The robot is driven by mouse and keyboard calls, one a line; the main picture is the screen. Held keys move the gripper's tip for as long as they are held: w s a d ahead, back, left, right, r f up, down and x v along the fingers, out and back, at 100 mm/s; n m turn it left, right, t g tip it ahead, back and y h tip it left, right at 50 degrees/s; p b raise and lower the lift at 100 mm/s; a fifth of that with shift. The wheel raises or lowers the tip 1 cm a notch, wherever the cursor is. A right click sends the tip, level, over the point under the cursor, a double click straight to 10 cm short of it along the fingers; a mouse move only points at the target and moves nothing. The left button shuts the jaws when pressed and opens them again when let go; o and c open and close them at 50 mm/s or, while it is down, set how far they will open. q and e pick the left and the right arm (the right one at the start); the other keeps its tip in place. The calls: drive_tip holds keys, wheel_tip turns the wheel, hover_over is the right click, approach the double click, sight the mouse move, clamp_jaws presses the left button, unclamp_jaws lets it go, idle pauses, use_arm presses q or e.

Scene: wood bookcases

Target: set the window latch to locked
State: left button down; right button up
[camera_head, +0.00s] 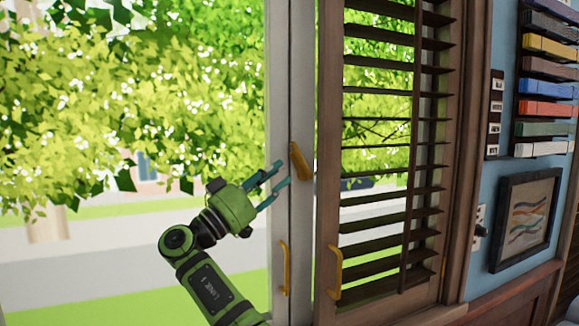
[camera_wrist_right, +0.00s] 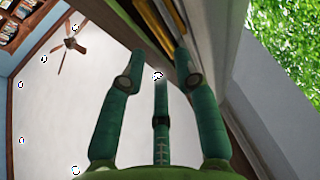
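The yellow window latch (camera_head: 299,165) sits on the upright edge of the white window frame (camera_head: 279,80), beside the wooden shutter frame. It leans slightly, with its upper end to the left and its wider end lower right. My right gripper (camera_head: 282,178) is just left of the latch, its teal fingers spread and pointing toward it. A small gap seems to show between fingers and latch; contact is not clear. In the right wrist view the fingers (camera_wrist_right: 157,72) are apart with nothing between them. My left gripper is out of view.
Two yellow handles stand lower down, one on the white frame (camera_head: 284,268) and one on the wooden frame (camera_head: 335,272). Slatted shutters (camera_head: 390,150) are right of the latch. A picture (camera_head: 524,218) hangs further right. A yellow piece (camera_wrist_right: 168,20) lies beyond the fingertips in the wrist view.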

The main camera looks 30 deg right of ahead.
drive_tip(key=v, duration=0.6)
drive_tip(key=shift+a+f, duration=0.15)
drive_tip(key=shift+a, duration=0.2)
clamp_jaws()
drive_tip(key=m+t+y+b, duration=0.2)
drive_tip(key=m+t+y, duration=0.4)
drive_tip(key=m+t, duration=0.4)
approach(301, 160)
wheel_tip(301, 160, up, 2)
drive_tip(key=s+n, duration=0.1)
drive_tip(key=s, duration=0.1)
drive_tip(key=shift+t, duration=0.3)
drive_tip(key=p+x, duration=0.5)
drive_tip(key=x, duration=0.5)
drive_tip(key=shift+p, duration=0.35)
